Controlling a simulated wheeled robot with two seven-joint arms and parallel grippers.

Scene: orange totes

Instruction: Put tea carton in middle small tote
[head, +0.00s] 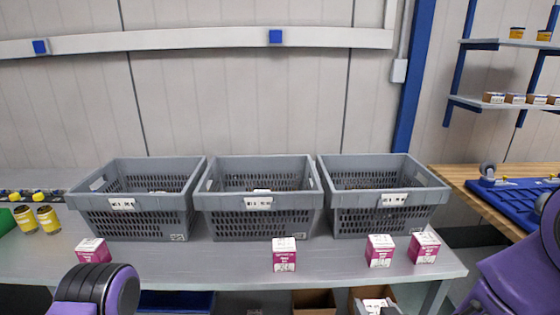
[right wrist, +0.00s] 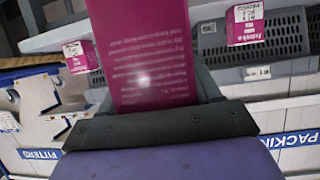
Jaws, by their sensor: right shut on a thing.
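My right gripper (right wrist: 155,105) is shut on a magenta tea carton (right wrist: 145,50), which fills the upper middle of the right wrist view. In the head view, only a dark bit of my right gripper (head: 390,311) shows at the bottom edge. The middle small tote (head: 263,223) is grey with slotted walls and a white label, standing on the table between two similar totes. My held carton is below and in front of it, outside the tote. My left gripper is out of view; only part of its arm shows at lower left.
The left tote (head: 140,222) and right tote (head: 383,220) flank the middle one. Several magenta-and-white cartons stand along the table's front edge, one (head: 284,258) before the middle tote. Yellow cans (head: 48,220) stand at left. A wooden bench (head: 470,178) is at right.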

